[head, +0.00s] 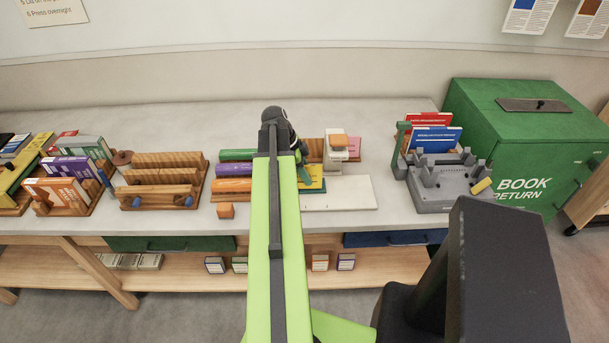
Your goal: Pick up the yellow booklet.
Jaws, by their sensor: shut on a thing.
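The yellow booklet (314,185) is at the middle of the table, just right of my arm's far end. Only its right part shows; my arm covers the rest. My gripper (303,162) is at the booklet's upper edge and is shut on it. The fingertips are small and partly hidden behind my arm. I cannot tell whether the booklet is clear of the surface under it.
A white slab (350,193) lies right of the booklet. Left stand a wooden rack with green, purple and orange books (231,185), an orange block (226,210) and a slotted wooden rack (160,190). Right are a grey fixture (440,192) and a green book return box (530,130).

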